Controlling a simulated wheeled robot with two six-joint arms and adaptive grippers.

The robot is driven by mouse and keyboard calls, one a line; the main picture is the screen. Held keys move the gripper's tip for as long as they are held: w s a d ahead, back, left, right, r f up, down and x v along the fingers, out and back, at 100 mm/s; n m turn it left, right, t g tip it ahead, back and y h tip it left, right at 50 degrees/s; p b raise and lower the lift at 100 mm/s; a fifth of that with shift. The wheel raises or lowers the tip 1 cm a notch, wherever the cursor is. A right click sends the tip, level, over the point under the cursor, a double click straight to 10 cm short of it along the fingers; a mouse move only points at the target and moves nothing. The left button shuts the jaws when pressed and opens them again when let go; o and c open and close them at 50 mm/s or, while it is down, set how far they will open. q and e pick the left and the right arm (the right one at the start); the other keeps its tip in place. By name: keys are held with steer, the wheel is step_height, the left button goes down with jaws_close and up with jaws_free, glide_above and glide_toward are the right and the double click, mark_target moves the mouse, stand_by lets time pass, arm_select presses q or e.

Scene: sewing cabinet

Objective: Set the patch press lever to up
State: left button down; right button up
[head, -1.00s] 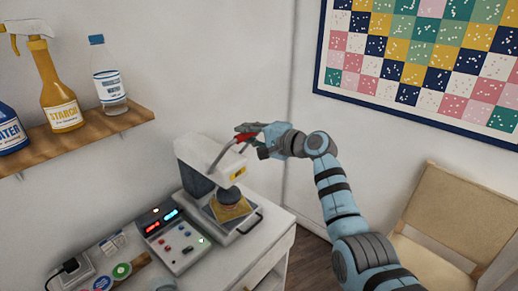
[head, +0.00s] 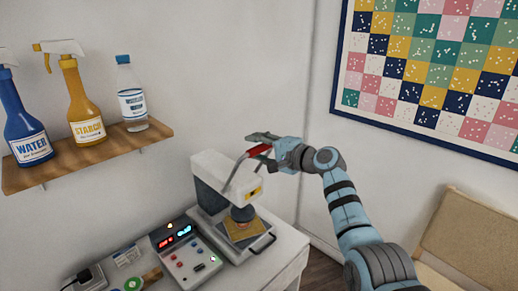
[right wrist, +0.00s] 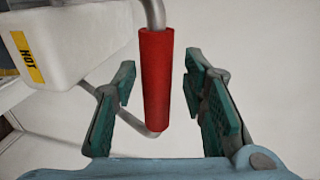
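The patch press (head: 213,182) is a white machine on the cabinet. Its bent metal lever (head: 236,172) rises above the press body and ends in a red handle (head: 260,150). My right gripper (head: 261,148) is at this handle. In the right wrist view the red handle (right wrist: 157,85) stands between the two open green-padded fingers, with a gap on each side. The dark round press head (head: 243,213) is low over a yellow patch (head: 243,230); I cannot tell whether they touch. My left gripper is not in view.
A control box (head: 186,256) with lit displays stands left of the press. A shelf (head: 95,158) on the wall holds a blue water spray, a yellow starch spray (head: 80,105) and a clear bottle (head: 131,100). A chair (head: 468,240) stands at the right.

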steer(key=shift+d, duration=0.1)
steer(key=v, duration=1.2)
